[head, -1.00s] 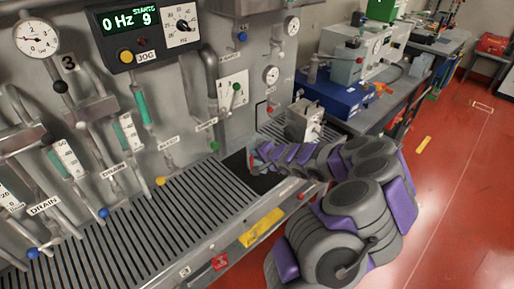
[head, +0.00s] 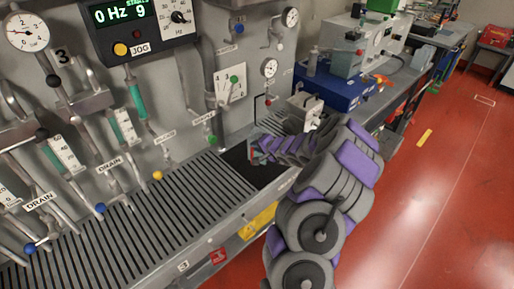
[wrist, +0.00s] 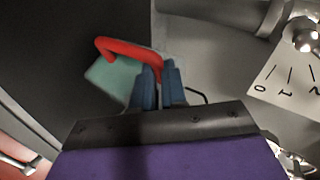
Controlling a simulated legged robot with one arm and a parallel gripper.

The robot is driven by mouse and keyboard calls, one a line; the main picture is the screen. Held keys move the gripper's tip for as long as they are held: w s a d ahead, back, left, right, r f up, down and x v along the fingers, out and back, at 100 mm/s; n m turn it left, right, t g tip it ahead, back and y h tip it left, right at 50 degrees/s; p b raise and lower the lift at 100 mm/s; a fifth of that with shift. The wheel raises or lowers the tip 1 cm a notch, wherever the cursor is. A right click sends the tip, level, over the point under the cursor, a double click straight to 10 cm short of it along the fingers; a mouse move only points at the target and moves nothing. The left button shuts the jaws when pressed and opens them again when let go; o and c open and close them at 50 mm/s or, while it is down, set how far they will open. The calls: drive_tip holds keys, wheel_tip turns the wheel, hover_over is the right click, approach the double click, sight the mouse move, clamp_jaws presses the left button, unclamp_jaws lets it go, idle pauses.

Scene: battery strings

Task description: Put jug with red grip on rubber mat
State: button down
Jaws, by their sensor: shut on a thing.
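In the wrist view, the jug has a pale teal body (wrist: 112,78) and a red grip (wrist: 128,47). My gripper (wrist: 160,72) has its blue fingers close together at the end of the red grip, shut on it. The jug's lower part and base are partly hidden by the fingers. In the head view, my gripper (head: 257,150) is at the far end of the bench, and the jug (head: 251,153) shows only as a small red and teal patch. The black rubber mat (head: 247,172) lies just below it; whether the jug touches it I cannot tell.
A slatted metal bench (head: 150,215) runs along the panel of pipes and gauges. A small grey machine (head: 305,108) stands beyond my gripper, with a blue box (head: 335,88) behind it. A sign plate (wrist: 290,80) is at the right in the wrist view. Red floor is open at right.

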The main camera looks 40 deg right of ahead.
drive_tip(key=c, duration=1.2)
unclamp_jaws()
drive_tip(key=shift+a, duration=0.25)
drive_tip(key=shift+d, duration=0.1)
